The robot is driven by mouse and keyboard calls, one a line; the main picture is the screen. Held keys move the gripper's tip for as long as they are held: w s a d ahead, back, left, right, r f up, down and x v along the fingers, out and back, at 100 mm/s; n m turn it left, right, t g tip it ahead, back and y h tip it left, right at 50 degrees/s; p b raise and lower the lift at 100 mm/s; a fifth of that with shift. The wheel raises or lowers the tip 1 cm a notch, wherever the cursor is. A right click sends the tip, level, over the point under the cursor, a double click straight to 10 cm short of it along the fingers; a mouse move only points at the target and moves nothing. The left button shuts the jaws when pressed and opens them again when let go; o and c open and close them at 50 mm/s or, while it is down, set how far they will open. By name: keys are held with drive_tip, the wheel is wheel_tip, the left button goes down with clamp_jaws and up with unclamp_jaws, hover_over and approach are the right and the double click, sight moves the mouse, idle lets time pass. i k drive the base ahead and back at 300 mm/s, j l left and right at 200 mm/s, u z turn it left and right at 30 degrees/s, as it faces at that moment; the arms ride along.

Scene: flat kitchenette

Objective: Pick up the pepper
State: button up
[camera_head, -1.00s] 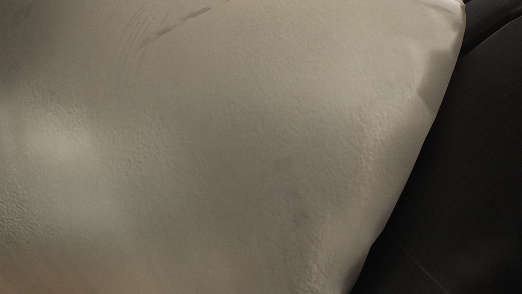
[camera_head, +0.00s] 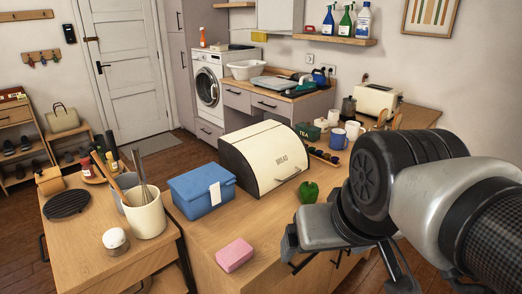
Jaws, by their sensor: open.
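A green pepper (camera_head: 309,192) sits on the wooden counter, just in front of the right end of the cream bread box. My gripper (camera_head: 345,272) is at the lower right, nearer to the camera than the pepper and a little below it in the picture. Its fingers point down and are apart, with nothing seen between them. The fingertips are small and dark, partly hidden by the hand. The pepper is in full view just above the hand and appears apart from it.
The bread box (camera_head: 267,159) stands behind the pepper. A blue box (camera_head: 202,194) and a pink block (camera_head: 234,255) lie to the left. Mugs (camera_head: 338,139) and a rack of dark pods (camera_head: 323,156) stand behind right. The counter between the pink block and pepper is clear.

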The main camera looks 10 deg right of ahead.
sight(309, 191)
drive_tip(key=k+z, duration=0.25)
drive_tip(key=i+l+u, duration=0.45)
drive_tip(key=l, duration=0.2)
drive_tip(key=i+l+u, duration=0.2)
drive_tip(key=l, duration=0.15)
drive_tip(key=l+u, duration=0.25)
drive_tip(key=l, duration=0.15)
drive_tip(key=i+l+u, duration=0.2)
drive_tip(key=l, duration=0.25)
drive_tip(key=k+j, duration=0.05)
